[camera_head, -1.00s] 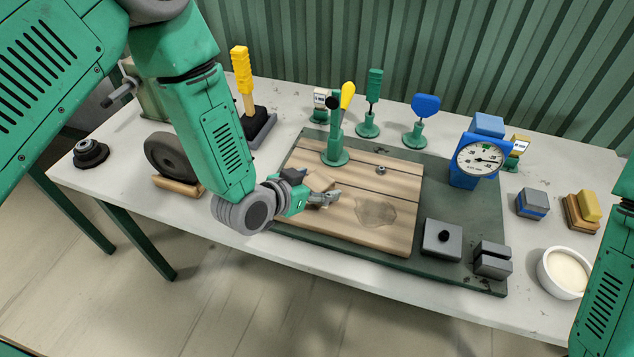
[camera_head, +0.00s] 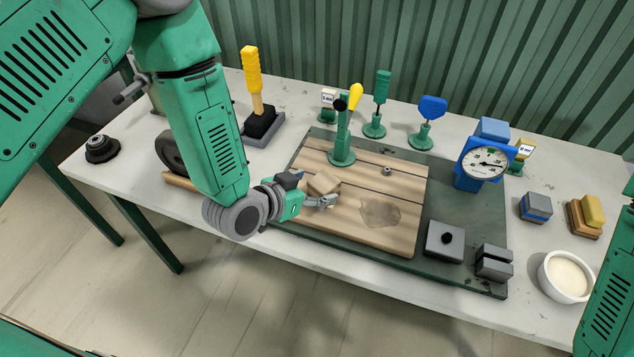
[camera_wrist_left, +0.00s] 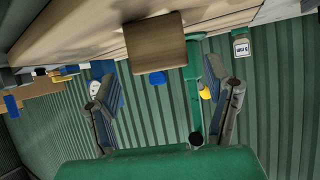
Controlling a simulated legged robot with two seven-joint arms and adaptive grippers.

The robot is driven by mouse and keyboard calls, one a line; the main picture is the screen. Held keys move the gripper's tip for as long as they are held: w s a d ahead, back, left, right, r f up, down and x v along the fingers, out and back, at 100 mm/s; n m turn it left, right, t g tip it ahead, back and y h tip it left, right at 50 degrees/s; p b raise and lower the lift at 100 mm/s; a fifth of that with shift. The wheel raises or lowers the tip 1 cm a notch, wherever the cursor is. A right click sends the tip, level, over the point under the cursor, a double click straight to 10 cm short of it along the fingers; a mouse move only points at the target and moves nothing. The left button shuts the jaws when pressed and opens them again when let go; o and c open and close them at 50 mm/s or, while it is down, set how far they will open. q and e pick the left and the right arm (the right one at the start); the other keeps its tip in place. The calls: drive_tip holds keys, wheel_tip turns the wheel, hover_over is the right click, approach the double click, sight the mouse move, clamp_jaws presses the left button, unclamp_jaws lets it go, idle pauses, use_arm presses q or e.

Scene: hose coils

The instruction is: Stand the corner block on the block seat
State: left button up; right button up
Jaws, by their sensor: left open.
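A light wooden block (camera_head: 323,184), which I take to be the corner block, is on the left part of the wooden board (camera_head: 350,230). My left gripper (camera_head: 311,188) is open beside the block's near left side, its fingers pointing toward it. In the left wrist view the block (camera_wrist_left: 156,42) is beyond the two spread fingers (camera_wrist_left: 168,88), with no finger visibly closed on it. I cannot tell for sure which thing is the block seat; a dark worn patch (camera_head: 380,211) marks the board. My right gripper is out of view.
A green post with a yellow lever (camera_head: 342,150) stands behind the block. A blue gauge (camera_head: 484,164), a grey block with a black knob (camera_head: 444,241), a slotted grey block (camera_head: 493,263) and a white bowl (camera_head: 565,275) are to the right. The board's right half is mostly clear.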

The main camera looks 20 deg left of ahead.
use_arm(q)
drive_tip(key=shift+p+v, duration=1.05)
drive_tip(key=shift+v, duration=1.2)
drive_tip(key=shift+s+a+r, duration=0.1)
drive_tip(key=shift+s+a, duration=0.05)
drive_tip(key=shift+s, duration=0.05)
drive_tip(key=v, duration=0.7)
